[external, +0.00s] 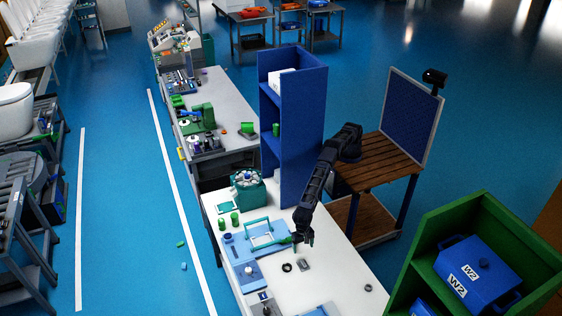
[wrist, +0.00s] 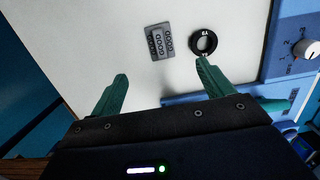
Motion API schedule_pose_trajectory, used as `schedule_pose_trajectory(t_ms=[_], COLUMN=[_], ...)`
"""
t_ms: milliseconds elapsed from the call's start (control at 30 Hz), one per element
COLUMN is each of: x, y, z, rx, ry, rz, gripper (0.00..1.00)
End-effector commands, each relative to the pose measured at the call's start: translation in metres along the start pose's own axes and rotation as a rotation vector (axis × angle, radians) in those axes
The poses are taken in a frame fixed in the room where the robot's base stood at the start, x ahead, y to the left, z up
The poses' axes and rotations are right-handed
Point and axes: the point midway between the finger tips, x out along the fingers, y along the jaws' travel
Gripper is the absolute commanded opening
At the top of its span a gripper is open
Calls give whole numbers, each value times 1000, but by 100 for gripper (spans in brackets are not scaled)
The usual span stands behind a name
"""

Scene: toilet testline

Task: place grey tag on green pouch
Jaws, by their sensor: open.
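A small grey tag (wrist: 160,42) with raised lettering lies flat on the white table, ahead of my fingertips in the wrist view. It also shows in the external view (external: 304,265), just below my gripper. My gripper (wrist: 163,71) has two green fingers, spread apart with nothing between them. In the external view my gripper (external: 302,240) hangs over the table beside a blue tray. I cannot pick out a green pouch with certainty. A teal-green box (external: 248,190) with a round item on top stands at the table's far end.
A black ring (wrist: 203,43) lies right of the tag. The blue tray (external: 240,246) with a teal frame is to the left. Green cylinders (external: 235,218) stand behind it. A tall blue shelf (external: 302,130) rises behind. The white table right of the tag is mostly clear.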

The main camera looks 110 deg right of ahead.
Motion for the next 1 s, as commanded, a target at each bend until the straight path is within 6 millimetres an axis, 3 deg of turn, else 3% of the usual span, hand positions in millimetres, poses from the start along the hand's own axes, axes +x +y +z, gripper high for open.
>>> schedule_pose_trajectory(t_ms=[367, 467, 800, 1000], x=[3, 6, 21, 25], y=[4, 8, 34, 46], z=[1, 3, 8, 11], rx=[-90, -242, -1048, -1421], ry=[17, 46, 245, 357], rz=[-23, -59, -188, -211], gripper=[80, 80, 80, 80])
